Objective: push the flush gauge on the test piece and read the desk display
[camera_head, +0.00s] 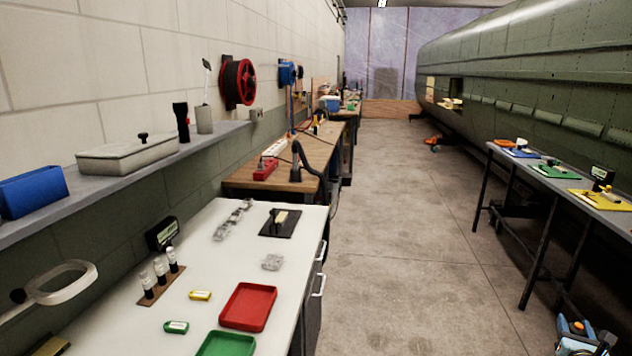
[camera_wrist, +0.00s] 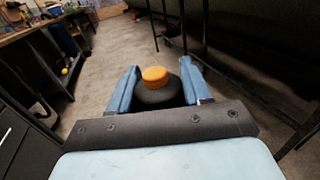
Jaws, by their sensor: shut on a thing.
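My gripper (camera_head: 582,338) is at the bottom right of the head view, over the aisle floor. In the wrist view, its blue fingers (camera_wrist: 158,80) are shut on a round black thing with an orange cap (camera_wrist: 155,76), which looks like the flush gauge; the cap also shows in the head view (camera_head: 577,326). The gauge's underside is hidden. A small dark display (camera_head: 162,234) stands at the back of the white desk, its reading too small to make out. A black plate with a pale piece (camera_head: 283,217) lies on the desk; I cannot tell if it is the test piece.
The white desk (camera_head: 200,280) carries a red tray (camera_head: 248,306), a green tray (camera_head: 226,345), vials in a stand (camera_head: 159,285) and small clear parts. At right, a long table (camera_head: 510,168) holds coloured boards and another display (camera_head: 602,173). The aisle floor (camera_head: 400,220) between is clear.

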